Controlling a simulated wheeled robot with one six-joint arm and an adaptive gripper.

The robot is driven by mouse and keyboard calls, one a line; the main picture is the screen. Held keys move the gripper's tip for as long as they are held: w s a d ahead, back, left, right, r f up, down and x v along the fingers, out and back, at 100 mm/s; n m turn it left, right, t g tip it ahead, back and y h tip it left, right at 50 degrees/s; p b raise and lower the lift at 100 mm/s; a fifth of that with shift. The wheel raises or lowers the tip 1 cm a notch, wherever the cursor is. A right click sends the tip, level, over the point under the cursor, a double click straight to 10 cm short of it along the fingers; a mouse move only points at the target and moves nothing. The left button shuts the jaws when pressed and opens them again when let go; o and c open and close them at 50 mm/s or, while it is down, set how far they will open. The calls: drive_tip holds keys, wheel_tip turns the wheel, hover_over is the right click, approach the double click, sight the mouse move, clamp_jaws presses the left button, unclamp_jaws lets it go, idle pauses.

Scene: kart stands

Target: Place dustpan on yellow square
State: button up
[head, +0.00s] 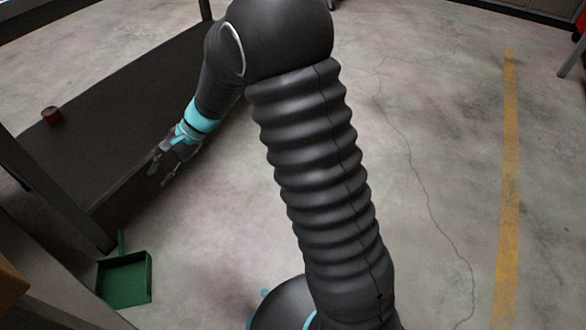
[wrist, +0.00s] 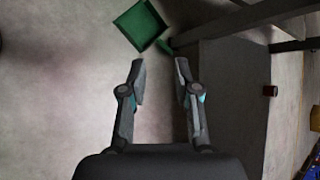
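A green dustpan (head: 125,278) lies on the concrete floor at the lower left of the head view, with its handle pointing up in the picture. In the wrist view the dustpan (wrist: 140,25) is at the top, just beyond the fingertips, with its short handle toward the right finger. My gripper (head: 162,178) is above the floor, up and right of the dustpan in the head view. In the wrist view my gripper (wrist: 160,70) has its two fingers apart with nothing between them. No yellow square shows; a yellow line (head: 508,180) runs along the floor at right.
A dark post (head: 50,190) is near the dustpan.

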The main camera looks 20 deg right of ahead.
drive_tip(key=s+d+r+n+t+h, duration=0.2)
drive_tip(key=s+d+r+n+h, duration=0.2)
drive_tip(key=s+d+r, duration=0.6)
drive_tip(key=shift+s+d+r, duration=0.35)
drive_tip(key=shift+d+r, duration=0.1)
drive_tip(key=shift+d, duration=0.6)
drive_tip(key=shift+o, duration=0.2)
drive_tip(key=s+d+r+n+t+h, duration=0.3)
drive_tip(key=s+d+r+t+h, duration=0.1)
drive_tip(key=s+d, duration=0.9)
drive_tip(key=shift+s+d+n+t+h, duration=0.2)
drive_tip(key=shift+d+n+t+h, duration=0.1)
drive_tip(key=shift+d+h, duration=0.35)
drive_tip(key=shift+r, duration=0.1)
drive_tip(key=shift+a, duration=0.15)
